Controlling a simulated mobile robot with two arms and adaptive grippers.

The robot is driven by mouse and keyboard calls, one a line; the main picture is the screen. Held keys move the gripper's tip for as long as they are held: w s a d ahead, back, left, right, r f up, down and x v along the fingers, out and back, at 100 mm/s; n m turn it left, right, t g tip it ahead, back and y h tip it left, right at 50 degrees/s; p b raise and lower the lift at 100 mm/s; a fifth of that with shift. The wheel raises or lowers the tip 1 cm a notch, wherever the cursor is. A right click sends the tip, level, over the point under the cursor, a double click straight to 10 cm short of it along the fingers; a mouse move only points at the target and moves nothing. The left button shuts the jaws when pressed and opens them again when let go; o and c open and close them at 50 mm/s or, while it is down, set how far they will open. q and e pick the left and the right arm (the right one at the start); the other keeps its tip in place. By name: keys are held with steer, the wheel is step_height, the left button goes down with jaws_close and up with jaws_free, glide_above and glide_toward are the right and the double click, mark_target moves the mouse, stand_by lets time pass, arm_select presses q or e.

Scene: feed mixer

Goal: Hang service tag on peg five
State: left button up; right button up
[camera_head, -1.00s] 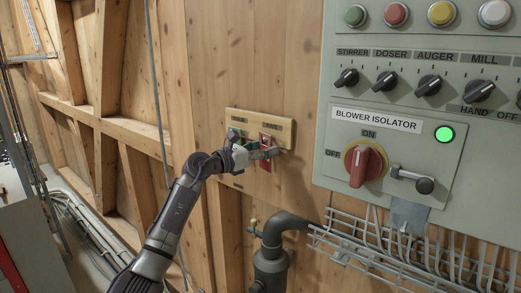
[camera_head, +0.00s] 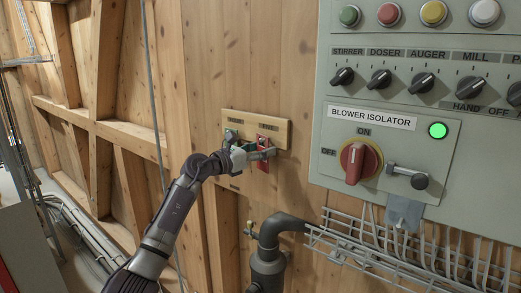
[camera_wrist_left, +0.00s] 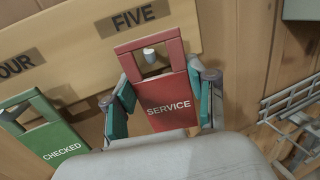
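The red service tag (camera_wrist_left: 168,106) is upright, slightly tilted, in front of the wooden peg board (camera_wrist_left: 80,62), under the label FIVE. The pale end of peg five (camera_wrist_left: 149,55) shows inside the tag's upper opening, just below its top bar; I cannot tell whether the bar rests on it. My right gripper is not in view.
A green CHECKED tag (camera_wrist_left: 52,140) hangs left of the service tag, near the label FOUR. The grey control panel (camera_head: 325,185) with the blower isolator switch (camera_head: 356,161) stands to the right. A wire cable tray (camera_head: 370,250) and a dark pipe (camera_head: 270,240) are below.

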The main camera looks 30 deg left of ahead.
arm_select(q)
steer(key=o, duration=0.5)
steer(key=shift+w+d+f, duration=0.1)
steer(key=shift+w+f, duration=0.15)
steer(key=shift+f, duration=0.05)
steer(key=shift+o, duration=0.2)
steer(key=shift+w+f, duration=0.1)
steer(key=shift+w, duration=0.15)
steer(key=shift+s, duration=0.15)
steer(key=v, duration=1.2)
